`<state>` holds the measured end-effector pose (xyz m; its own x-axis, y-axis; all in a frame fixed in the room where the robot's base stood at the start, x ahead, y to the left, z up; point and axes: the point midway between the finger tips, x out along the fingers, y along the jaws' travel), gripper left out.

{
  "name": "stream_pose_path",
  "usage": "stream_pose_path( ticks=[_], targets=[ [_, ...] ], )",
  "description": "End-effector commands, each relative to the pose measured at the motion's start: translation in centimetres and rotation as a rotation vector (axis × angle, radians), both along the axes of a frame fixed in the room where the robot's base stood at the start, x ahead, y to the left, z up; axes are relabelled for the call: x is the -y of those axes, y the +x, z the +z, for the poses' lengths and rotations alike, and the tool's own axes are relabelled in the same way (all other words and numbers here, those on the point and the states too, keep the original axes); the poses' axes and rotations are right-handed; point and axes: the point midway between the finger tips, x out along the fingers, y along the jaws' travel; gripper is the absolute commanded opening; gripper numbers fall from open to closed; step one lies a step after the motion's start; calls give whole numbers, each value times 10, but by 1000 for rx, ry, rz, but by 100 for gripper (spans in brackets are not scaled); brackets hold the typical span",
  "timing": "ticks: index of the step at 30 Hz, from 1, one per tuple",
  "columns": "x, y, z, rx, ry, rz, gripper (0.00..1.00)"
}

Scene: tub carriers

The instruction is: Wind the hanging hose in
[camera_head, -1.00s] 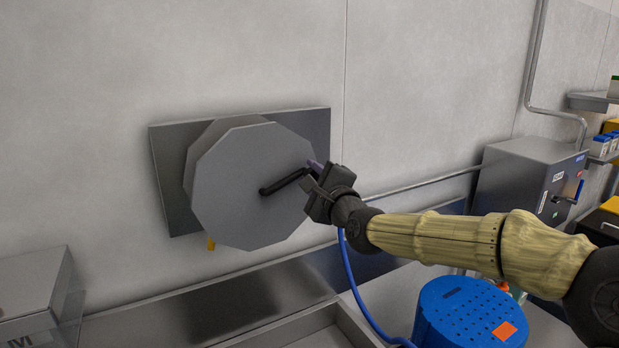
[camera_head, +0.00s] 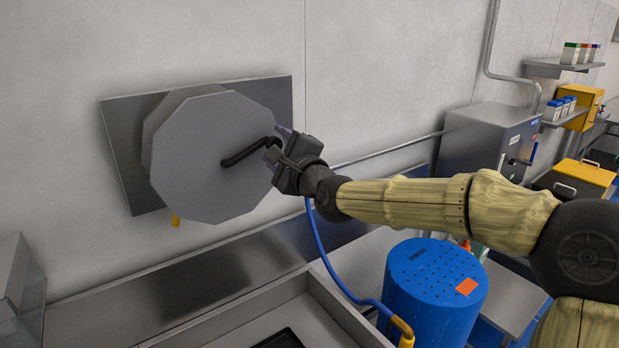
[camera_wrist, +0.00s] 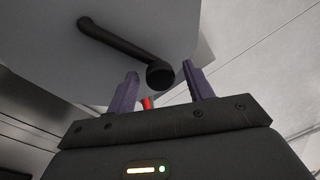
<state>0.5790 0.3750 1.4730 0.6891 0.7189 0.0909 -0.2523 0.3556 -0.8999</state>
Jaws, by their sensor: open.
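The hose reel (camera_head: 205,160) is a grey many-sided drum on a dark metal plate on the wall. Its black crank (camera_head: 245,152) runs from the hub toward the upper right. In the wrist view the crank's knob end (camera_wrist: 160,75) lies just beyond and between the fingertips. My gripper (camera_head: 280,145) is open at the crank's outer end; its two purple fingers (camera_wrist: 163,80) are apart and hold nothing. The blue hose (camera_head: 325,255) hangs from behind my gripper and curves down to a yellow end (camera_head: 403,330) beside a blue drum.
The blue perforated drum (camera_head: 435,285) stands below my arm. A steel sink edge (camera_head: 250,310) runs below the reel. A grey cabinet (camera_head: 490,140) and shelves (camera_head: 565,68) are on the right. A grey box (camera_head: 18,290) is at the lower left.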

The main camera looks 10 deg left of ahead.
Motion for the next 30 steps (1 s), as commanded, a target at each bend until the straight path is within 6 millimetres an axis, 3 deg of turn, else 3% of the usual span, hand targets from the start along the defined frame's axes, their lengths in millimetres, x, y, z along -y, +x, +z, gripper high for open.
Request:
stream_pose_path(
  ticks=[30],
  targets=[
    [66, -61, -9, 0, -1, -3, 52]
  ],
)
